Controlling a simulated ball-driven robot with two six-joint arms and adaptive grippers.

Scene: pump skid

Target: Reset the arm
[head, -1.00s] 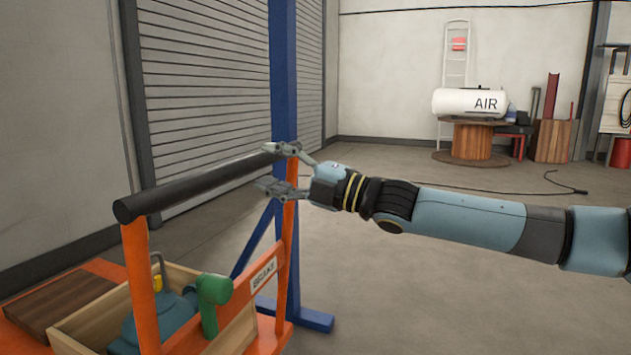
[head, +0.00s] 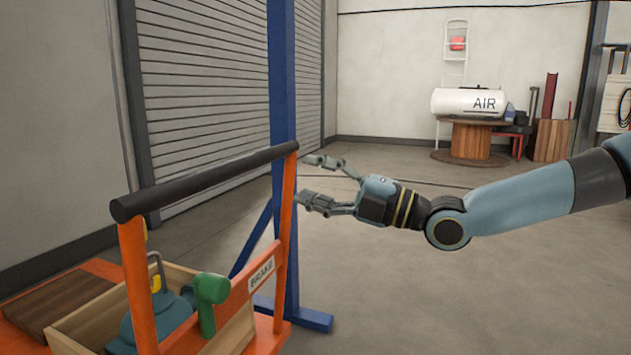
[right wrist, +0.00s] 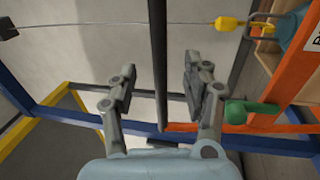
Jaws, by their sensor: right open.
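My right gripper (head: 308,180) is open and empty, just right of the far end of the cart's black handle bar (head: 205,182). In the head view a small gap shows between its fingertips and the orange post. In the right wrist view the open fingers (right wrist: 160,82) have the black bar (right wrist: 158,45) showing between them, with nothing gripped; how far off it is, I cannot tell. My right arm (head: 520,195) comes in from the right edge. My left gripper is not in view.
The orange cart (head: 138,285) carries a wooden crate (head: 75,325) with a blue-teal part and a green part (head: 208,290). A blue post (head: 284,90) stands behind the cart. A white AIR tank (head: 468,101) stands farther back. The floor below my right arm is clear.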

